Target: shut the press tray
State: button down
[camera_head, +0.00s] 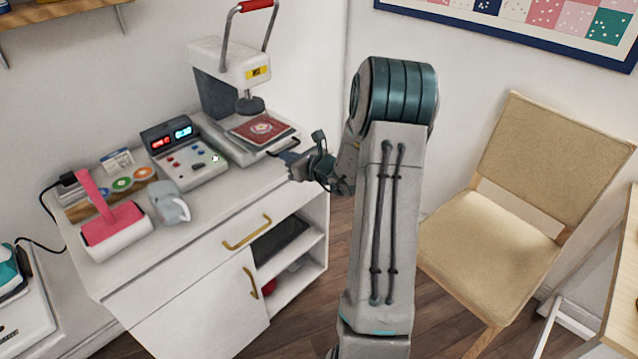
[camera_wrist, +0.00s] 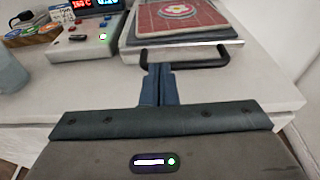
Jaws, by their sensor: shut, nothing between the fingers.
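The press (camera_head: 228,72) is a white machine with a red-gripped handle, standing at the back right of the white cabinet top. Its tray (camera_head: 241,141) sticks out at the front and carries a dark red patterned cloth (camera_head: 260,128). In the wrist view the tray's front edge (camera_wrist: 215,42) and its black bar handle (camera_wrist: 205,63) lie just beyond my fingers. My gripper (camera_head: 287,158) is shut and empty at the tray's front; in the wrist view its fingertips (camera_wrist: 158,70) are at the left part of the handle. Whether they touch it I cannot tell.
A control box (camera_head: 187,154) with lit displays stands left of the press. A chair (camera_head: 520,190) stands at the right. The cabinet top (camera_wrist: 235,92) before the tray is bare.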

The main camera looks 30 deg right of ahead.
aim_at(272, 148)
jog(key=x, duration=0.3)
jog(key=b+x, duration=0.1)
jog(key=shift+w+r, duration=0.25)
jog(key=shift+r, duration=0.05)
jog(key=shift+w+a+r, duration=0.1)
jog(key=shift+w+r, duration=0.05)
jog(key=shift+r, duration=0.15)
